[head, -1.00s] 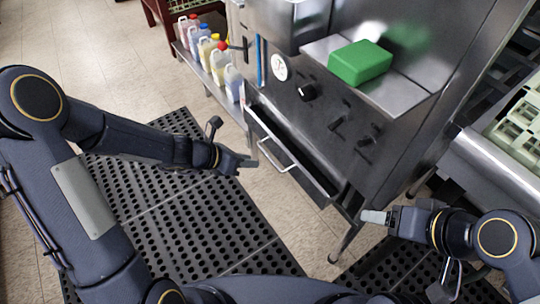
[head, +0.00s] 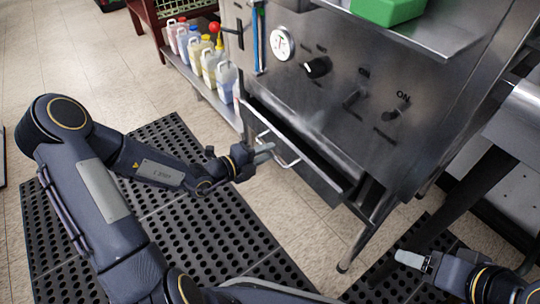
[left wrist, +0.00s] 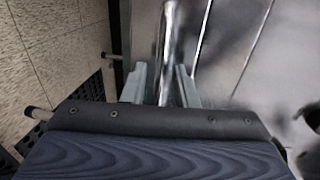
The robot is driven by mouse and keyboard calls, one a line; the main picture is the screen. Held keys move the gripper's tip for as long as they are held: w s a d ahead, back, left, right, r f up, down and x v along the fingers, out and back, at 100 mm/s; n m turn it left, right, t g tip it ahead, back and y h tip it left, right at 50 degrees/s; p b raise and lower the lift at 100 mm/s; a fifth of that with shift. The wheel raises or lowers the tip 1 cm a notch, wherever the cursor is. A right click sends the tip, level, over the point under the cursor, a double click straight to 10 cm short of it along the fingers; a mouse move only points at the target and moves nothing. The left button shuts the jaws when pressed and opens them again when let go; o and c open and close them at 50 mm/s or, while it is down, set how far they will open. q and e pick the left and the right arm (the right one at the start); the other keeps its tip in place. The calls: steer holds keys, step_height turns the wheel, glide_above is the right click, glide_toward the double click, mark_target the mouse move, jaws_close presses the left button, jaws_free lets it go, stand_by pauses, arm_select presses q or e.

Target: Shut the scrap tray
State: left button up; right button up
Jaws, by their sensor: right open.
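The scrap tray (head: 312,172) is a metal drawer low in the front of the steel machine. It stands partly pulled out, with a dark gap above its front. Its bar handle (head: 291,162) runs along the front. My left gripper (head: 265,152) is at the left part of the handle. In the left wrist view, its two pale fingers (left wrist: 161,84) are apart, with the shiny handle bar (left wrist: 168,45) running between them. I cannot tell whether they touch it. My right gripper (head: 412,259) is open and empty, low on the right, away from the tray.
The machine front (head: 335,105) has a gauge and several knobs above the tray. A green block (head: 388,8) lies on its ledge. Several bottles (head: 208,62) stand on a low shelf to the left. A machine leg (head: 358,240) stands right of the tray. Black mats (head: 165,225) cover the floor.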

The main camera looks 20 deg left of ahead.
mark_target(279, 145)
arm_select(q)
steer(key=shift+x, duration=0.8)
arm_select(e)
steer(key=shift+f, duration=0.35)
arm_select(q)
jaws_close()
steer(key=w+d+p, duration=0.1)
steer(key=w+d, duration=0.1)
steer(key=w, duration=0.1)
steer(key=shift+d+r, duration=0.1)
steer(key=shift+d, duration=0.1)
steer(key=shift+w+d, duration=0.1)
steer(key=shift+w, duration=0.15)
arm_select(e)
steer(key=shift+w+d+r, duration=0.65)
steer(key=shift+w+r, duration=0.2)
